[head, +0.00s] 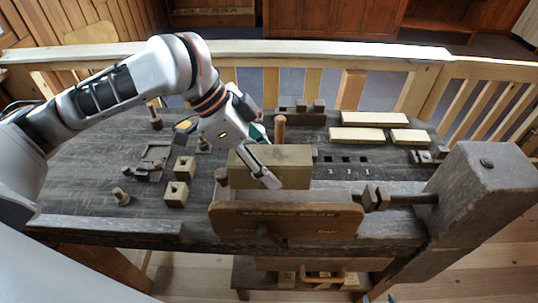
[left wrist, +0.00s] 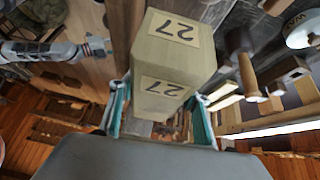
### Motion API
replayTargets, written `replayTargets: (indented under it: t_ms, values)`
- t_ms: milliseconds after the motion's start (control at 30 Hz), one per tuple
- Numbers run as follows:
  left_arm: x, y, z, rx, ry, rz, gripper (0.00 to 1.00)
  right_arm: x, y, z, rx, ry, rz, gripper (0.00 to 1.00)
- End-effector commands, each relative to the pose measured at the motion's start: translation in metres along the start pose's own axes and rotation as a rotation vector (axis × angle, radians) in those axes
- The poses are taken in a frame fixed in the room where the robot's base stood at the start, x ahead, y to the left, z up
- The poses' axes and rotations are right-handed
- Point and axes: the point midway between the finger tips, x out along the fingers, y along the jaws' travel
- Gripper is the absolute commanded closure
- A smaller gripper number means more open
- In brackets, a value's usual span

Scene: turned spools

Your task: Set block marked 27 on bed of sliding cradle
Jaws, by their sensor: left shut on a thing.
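The block marked 27 (head: 290,165) is a pale wooden block at the middle of the bench. In the left wrist view it shows the number 27 on two faces (left wrist: 165,60). My left gripper (head: 262,165) is shut on it, with one finger across its near face; the fingers also show in the left wrist view (left wrist: 160,115). What seems to be the sliding cradle (head: 285,222), with a lettered front board, is just below and nearer than the block. Its bed is hidden behind the block and board, and I cannot tell whether they touch. My right gripper (left wrist: 97,47) shows small in the left wrist view.
A large wooden post (head: 485,195) with a screw stands at the right. Pale planks (head: 375,119) lie at the back right. Small bored blocks (head: 176,193) and turned pegs (head: 121,196) stand at the left. An upright peg (head: 279,129) stands behind the block.

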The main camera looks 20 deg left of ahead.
Motion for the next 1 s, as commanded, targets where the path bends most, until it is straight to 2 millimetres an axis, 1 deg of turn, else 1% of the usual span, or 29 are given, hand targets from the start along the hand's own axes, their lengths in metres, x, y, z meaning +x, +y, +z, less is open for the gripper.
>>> replayTargets:
  t_ms: [433,1000]
  values:
    - [0.028,-0.001,0.017,-0.001,0.002,0.001,0.83,0.003,0.000,-0.006,0.012,0.010,0.005,0.60]
    - [0.063,-0.004,0.039,-0.001,0.001,0.000,0.83,0.005,-0.003,-0.005,0.002,0.017,-0.004,0.60]
